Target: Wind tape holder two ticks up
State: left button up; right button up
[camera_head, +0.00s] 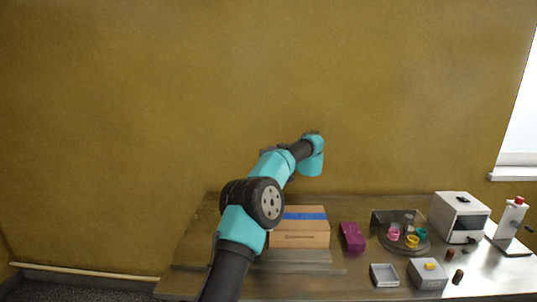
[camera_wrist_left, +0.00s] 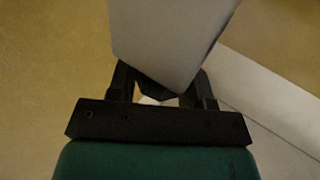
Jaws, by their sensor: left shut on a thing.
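My left gripper (camera_wrist_left: 163,88) is shut on a pale grey, flat-sided block (camera_wrist_left: 172,38) in the left wrist view. The block sits tilted between the two dark fingers and runs out of the top of the picture. In the head view my left arm reaches up over the table, and its gripper end is mostly hidden behind the wrist links. I cannot tell which thing is the tape holder. A round dark tray (camera_head: 402,250) on the table's right half holds a pink ring (camera_head: 393,234), a yellow ring (camera_head: 412,241) and a teal ring (camera_head: 420,233). My right gripper is not in view.
A cardboard box with a blue strip (camera_head: 300,239) stands beside my arm. A purple block (camera_head: 352,237), a shallow grey tray (camera_head: 384,275), a grey box (camera_head: 427,273), a white machine (camera_head: 458,218) and a red-topped stand (camera_head: 512,222) fill the right side. The table's left end is bare.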

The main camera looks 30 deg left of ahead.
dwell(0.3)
pick_arm(q)
jog(key=o, duration=0.9)
jog(key=shift+o, duration=0.2)
jog(key=shift+d, duration=0.1)
jog(key=s+d, duration=0.1)
jog(key=d, duration=1.6)
jog(key=shift+s, duration=0.15)
jog(key=shift+d, duration=0.1)
